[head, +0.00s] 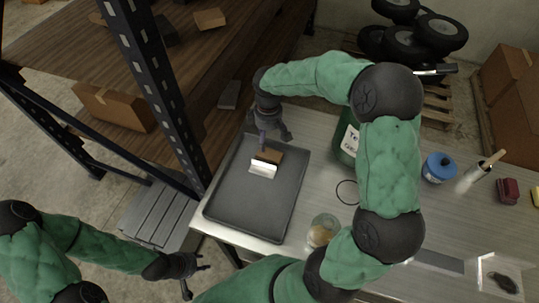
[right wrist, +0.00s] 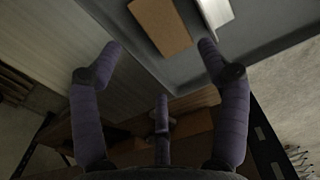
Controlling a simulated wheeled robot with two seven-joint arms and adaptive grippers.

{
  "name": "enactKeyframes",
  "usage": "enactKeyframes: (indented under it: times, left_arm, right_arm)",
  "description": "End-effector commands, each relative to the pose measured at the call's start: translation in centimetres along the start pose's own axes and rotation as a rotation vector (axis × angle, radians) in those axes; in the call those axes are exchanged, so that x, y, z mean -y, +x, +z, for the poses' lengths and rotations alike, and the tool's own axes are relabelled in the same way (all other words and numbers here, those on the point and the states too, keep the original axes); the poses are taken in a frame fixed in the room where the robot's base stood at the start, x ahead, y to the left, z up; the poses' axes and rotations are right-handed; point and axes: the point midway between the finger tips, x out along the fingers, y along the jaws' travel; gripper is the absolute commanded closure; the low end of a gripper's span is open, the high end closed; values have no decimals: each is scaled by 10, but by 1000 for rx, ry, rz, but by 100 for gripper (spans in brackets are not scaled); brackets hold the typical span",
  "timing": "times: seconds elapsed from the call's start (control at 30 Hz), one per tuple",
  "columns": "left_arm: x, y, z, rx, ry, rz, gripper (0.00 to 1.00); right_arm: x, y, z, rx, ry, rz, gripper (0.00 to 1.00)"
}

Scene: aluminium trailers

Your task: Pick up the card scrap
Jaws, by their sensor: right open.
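The card scrap (head: 270,155) is a small flat brown piece lying in the upper part of a dark grey tray (head: 232,205) on the metal bench. A shiny angled metal piece (head: 262,169) lies right beside it. My right gripper (head: 272,139) is above the tray's far edge, just beyond the scrap. In the right wrist view the right gripper (right wrist: 160,48) has its purple-grey fingers spread with nothing between them. The scrap (right wrist: 160,25) shows ahead of the fingertips, with the metal piece (right wrist: 214,10) to its right. My left gripper (head: 196,279) is open and empty, low at the left.
A green bottle (head: 348,142), a black ring (head: 347,192) and a glass jar (head: 321,231) are right of the tray. A blue container (head: 438,167) and a brush in a cup (head: 475,176) stand farther right. A shelf upright (head: 160,85) rises close to the tray's left.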

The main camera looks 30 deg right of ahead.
Motion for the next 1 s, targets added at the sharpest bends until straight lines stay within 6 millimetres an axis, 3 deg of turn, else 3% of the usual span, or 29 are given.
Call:
enactKeyframes:
  times: [0.1,0.37,0.6,0.87,0.9,1.0]
  left_arm:
    - [2,5,0,0,0,0,60]
    - [4,10,-1,0,0,0,60]
    - [7,21,-1,0,0,0,60]
    - [7,21,-1,0,0,0,60]
    - [7,21,-1,0,0,0,60]
    - [7,21,-1,0,0,0,60]
  right_arm:
    - [0,17,0,1,0,-2,24]
    - [1,35,4,1,1,-2,24]
    - [1,68,9,1,-1,-2,24]
    - [0,71,8,-1,0,0,24]
    - [0,71,8,-1,0,0,27]
    - [0,71,8,-1,0,0,48]
